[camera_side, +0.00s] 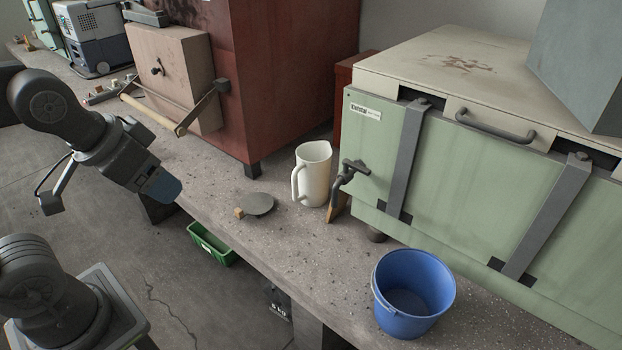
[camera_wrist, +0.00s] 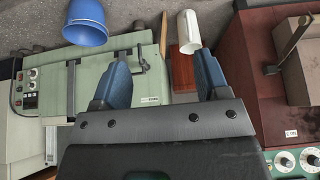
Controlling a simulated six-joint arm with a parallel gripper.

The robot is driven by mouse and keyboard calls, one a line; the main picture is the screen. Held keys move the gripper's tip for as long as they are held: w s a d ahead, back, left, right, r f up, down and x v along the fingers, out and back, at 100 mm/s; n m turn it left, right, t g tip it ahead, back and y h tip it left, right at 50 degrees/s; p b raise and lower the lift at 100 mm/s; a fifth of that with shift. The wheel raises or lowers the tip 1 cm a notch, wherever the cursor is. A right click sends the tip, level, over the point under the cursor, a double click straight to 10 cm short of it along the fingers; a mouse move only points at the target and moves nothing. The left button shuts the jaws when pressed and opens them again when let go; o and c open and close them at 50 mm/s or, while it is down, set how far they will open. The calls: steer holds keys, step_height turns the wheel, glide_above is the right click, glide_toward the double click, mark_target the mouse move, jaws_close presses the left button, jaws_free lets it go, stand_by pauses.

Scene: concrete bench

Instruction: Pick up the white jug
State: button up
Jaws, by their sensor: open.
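The white jug (camera_side: 313,174) stands upright on the concrete bench, between the red cabinet and the green machine. Its handle faces left in the side view. In the wrist view the jug (camera_wrist: 188,32) is near the top, just beyond the right fingertip. My gripper (camera_side: 163,184) is at the left in the side view, above the bench's front edge and well apart from the jug. In the wrist view my gripper (camera_wrist: 160,68) shows two blue-padded fingers spread wide with nothing held between them.
A blue bucket (camera_side: 412,295) stands at the bench front. A tap (camera_side: 347,172) on the green machine (camera_side: 450,190) juts close to the jug's right side. A grey round disc (camera_side: 259,204) lies left of the jug. The red cabinet (camera_side: 275,75) stands behind. A green crate (camera_side: 212,243) sits below.

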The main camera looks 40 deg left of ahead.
steer(key=shift+o, duration=0.3)
steer(key=w+a+r+m+g, duration=0.1)
steer(key=w+r+m, duration=0.2)
steer(key=w, duration=0.4)
steer(key=w+a+r+m+g, duration=0.1)
steer(key=w+r+m, duration=0.2)
steer(key=w, duration=0.4)
steer(key=m+g+y, duration=0.1)
steer(key=m+g, duration=0.2)
steer(key=m, duration=1.1)
glide_above(309, 180)
steer(key=s+a, duration=0.2)
step_height(309, 180, down, 24)
steer(key=shift+s+a+f, duration=0.1)
steer(key=shift+w+a+f, duration=0.1)
steer(key=shift+f, duration=1.4)
steer(key=shift+w+f, duration=0.1)
steer(key=shift+f, duration=1.35)
steer(key=shift+r, duration=0.1)
steer(key=c, duration=1.1)
